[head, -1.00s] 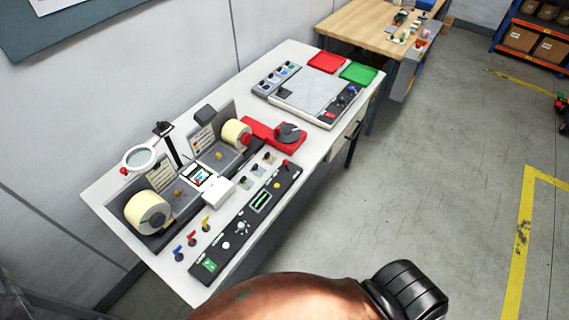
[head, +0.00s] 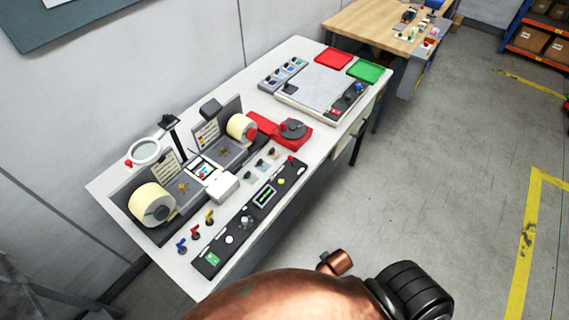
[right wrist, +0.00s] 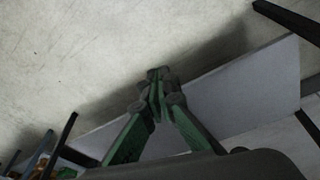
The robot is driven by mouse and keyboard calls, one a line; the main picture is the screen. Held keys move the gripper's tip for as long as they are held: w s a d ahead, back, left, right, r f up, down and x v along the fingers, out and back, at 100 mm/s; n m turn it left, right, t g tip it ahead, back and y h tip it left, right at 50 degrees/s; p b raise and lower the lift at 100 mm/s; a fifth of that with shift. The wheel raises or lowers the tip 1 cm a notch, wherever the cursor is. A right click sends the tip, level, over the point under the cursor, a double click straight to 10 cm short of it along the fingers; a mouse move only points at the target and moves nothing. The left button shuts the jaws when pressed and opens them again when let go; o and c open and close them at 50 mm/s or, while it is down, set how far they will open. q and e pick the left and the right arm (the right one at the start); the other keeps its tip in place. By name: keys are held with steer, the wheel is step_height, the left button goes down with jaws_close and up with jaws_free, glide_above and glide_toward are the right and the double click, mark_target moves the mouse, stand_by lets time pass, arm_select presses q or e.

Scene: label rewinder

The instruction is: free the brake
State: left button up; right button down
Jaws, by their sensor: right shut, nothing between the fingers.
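The label rewinder (head: 217,150) stands on the white table, with a cream label roll (head: 152,203) at its near left and another cream roll (head: 239,127) at its far end. A black control panel (head: 235,240) with knobs, buttons and a small screen lies along its front. Three small levers, blue, red and yellow (head: 209,217), stand at the near end. I cannot tell which part is the brake. My right gripper (right wrist: 158,82) shows green fingers, shut and empty, in the right wrist view, with floor and a pale table surface beyond. My left gripper is not in view.
A red base with a dark disc (head: 293,130) sits beyond the rewinder. Further along are a flat white machine (head: 318,88), a red tray (head: 333,60) and a green tray (head: 368,71). A magnifier (head: 144,152) stands at the wall side. The floor (head: 440,190) at right is clear.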

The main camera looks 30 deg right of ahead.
step_height(320, 180, up, 15)
steer(key=w+d+t+h, duration=0.1)
steer(key=w+d, duration=0.1)
steer(key=w, duration=0.1)
steer(key=w+d+r+n+t+h, duration=0.1)
steer(key=w+d+r+t+h, duration=0.3)
steer(key=r, duration=0.3)
steer(key=n+t+y, duration=0.1)
steer(key=n+t, duration=0.8)
steer(key=n, duration=0.5)
glide_toward(291, 161)
steer(key=a, duration=0.1)
steer(key=a+r, duration=0.1)
steer(key=a, duration=0.1)
steer(key=shift+s+r, duration=0.1)
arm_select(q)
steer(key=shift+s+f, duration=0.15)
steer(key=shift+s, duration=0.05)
arm_select(e)
steer(key=p+x, duration=0.1)
steer(key=x, duration=0.9)
steer(key=shift+d+f, duration=0.1)
steer(key=shift+f, duration=0.1)
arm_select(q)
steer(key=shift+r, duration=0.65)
